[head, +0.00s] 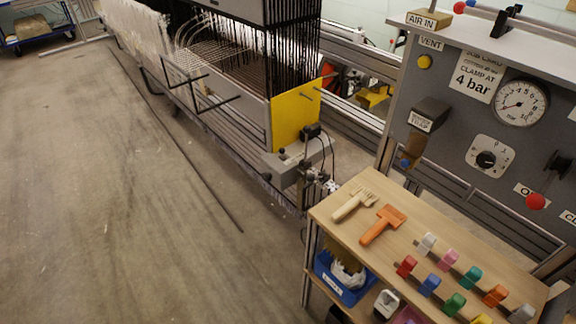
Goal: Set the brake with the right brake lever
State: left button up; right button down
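I cannot make out for certain which part is the right brake lever. A lever with a red ball knob (536,201) is on the grey control panel (450,100) at the right, beside partly cut-off labels. The loom (240,120) stands at the upper middle, with a yellow end plate (295,118) and black bars (218,102) sticking out of its side. A small grey unit with cables (298,160) is at its near end. Neither of my grippers shows.
A wooden-topped bench (400,250) at the lower right holds a pale comb (354,204), an orange tool (382,225) and several coloured clips. A blue bin (340,283) is on the shelf below. A thin dark rod or cable (190,160) lies on the floor.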

aim_at(311, 178)
jog(key=i+j+z, duration=0.1)
jog(key=i+j, duration=1)
jog(key=j, duration=0.15)
jog(key=i+z, duration=0.05)
